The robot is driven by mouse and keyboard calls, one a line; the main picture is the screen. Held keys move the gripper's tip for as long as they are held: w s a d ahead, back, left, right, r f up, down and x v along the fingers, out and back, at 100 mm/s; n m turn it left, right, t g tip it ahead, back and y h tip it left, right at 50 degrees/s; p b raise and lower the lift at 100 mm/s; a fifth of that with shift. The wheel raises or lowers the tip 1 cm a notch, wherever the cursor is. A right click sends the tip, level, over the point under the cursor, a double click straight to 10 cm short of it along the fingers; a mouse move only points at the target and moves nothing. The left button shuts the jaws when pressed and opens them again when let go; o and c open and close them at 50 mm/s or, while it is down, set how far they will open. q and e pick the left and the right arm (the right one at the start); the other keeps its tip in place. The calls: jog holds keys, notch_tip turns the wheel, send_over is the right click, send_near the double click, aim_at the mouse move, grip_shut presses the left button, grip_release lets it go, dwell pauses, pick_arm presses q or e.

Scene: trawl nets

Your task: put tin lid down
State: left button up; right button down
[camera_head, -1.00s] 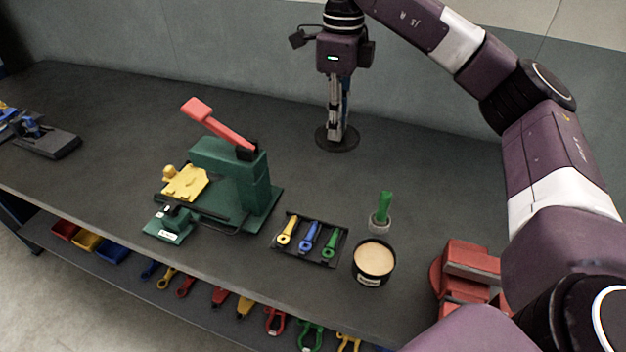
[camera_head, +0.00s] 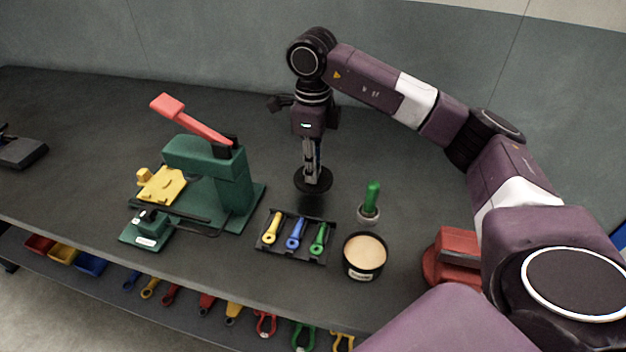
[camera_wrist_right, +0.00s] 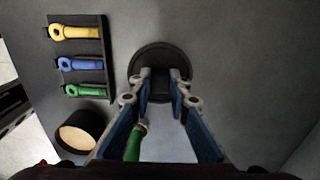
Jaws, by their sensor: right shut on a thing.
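The tin lid (camera_head: 314,187) is a dark round disc in the head view, behind the tool tray. It also shows in the wrist view (camera_wrist_right: 150,62). My right gripper (camera_head: 312,178) points straight down over it, its fingertips (camera_wrist_right: 161,78) shut on the middle of the lid. The lid lies flat, at or just above the bench; I cannot tell whether it touches. The open tin (camera_head: 364,272) is black with a pale label and cream contents, to the front right of the lid. My left gripper is not in view.
A tray (camera_head: 265,247) with yellow, blue and green tools sits in front of the lid. A green-handled tool (camera_head: 371,198) stands in a round holder behind the tin. A green press (camera_head: 232,190) with a red lever stands left. Bare bench (camera_head: 260,130) lies behind.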

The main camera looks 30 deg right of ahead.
notch_tip(320, 180, down, 4)
jog(key=shift+f, duration=0.2)
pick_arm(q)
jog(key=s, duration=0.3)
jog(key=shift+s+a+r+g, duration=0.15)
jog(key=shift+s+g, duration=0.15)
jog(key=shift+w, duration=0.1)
pick_arm(e)
jog(key=shift+f, duration=0.15)
jog(key=c, duration=1.8)
grip_release()
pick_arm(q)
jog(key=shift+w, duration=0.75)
